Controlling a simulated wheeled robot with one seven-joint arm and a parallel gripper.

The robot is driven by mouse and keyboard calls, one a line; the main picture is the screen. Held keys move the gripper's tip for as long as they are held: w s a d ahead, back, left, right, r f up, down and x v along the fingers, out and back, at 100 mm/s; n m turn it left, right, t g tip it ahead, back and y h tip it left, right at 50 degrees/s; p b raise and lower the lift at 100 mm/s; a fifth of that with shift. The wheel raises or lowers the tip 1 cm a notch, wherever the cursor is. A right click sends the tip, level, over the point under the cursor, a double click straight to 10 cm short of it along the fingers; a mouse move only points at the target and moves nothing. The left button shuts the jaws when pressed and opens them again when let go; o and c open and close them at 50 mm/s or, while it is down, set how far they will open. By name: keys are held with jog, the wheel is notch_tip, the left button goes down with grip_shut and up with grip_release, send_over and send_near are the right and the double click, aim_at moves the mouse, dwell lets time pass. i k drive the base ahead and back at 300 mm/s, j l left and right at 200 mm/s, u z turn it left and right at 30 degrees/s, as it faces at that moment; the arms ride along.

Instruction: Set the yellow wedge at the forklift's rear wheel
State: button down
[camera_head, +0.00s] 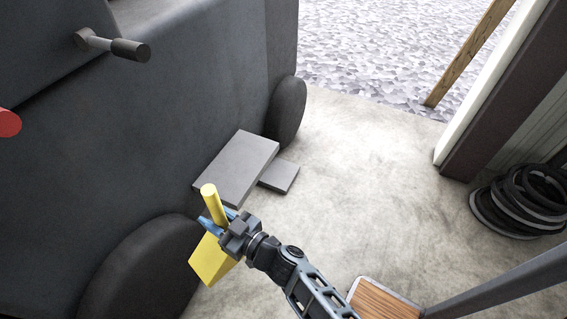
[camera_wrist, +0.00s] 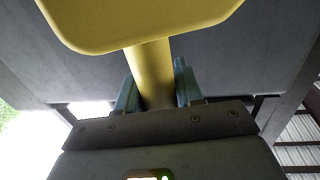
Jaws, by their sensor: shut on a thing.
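My gripper (camera_head: 217,222) is shut on the yellow post of the yellow wedge (camera_head: 210,262). The wedge's block hangs below the fingers and seems to be held above the floor, beside the forklift (camera_head: 180,100). In the wrist view the wedge (camera_wrist: 145,22) fills the top, and its post stands between the blue fingers (camera_wrist: 155,90). The forklift is a large dark grey body at the left. Its near wheel (camera_head: 140,272) is just left of the wedge, and a far wheel (camera_head: 289,112) shows beyond. I cannot tell which is the rear one.
A grey step (camera_head: 238,165) and a lower plate (camera_head: 280,177) stick out between the wheels. Black coils (camera_head: 520,200) lie at the right by a doorway post (camera_head: 495,90). A wood-topped piece (camera_head: 385,305) is at the bottom. The concrete floor (camera_head: 370,190) between is clear.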

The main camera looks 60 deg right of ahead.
aim_at(275, 172)
jog(key=i+l, duration=0.1)
jog(key=l, duration=0.3)
jog(key=i+l+z, duration=0.15)
jog(key=l, duration=0.25)
jog(key=i+l, duration=0.1)
jog(key=l, duration=0.3)
jog(key=i+l+z, duration=0.15)
jog(key=l, duration=0.25)
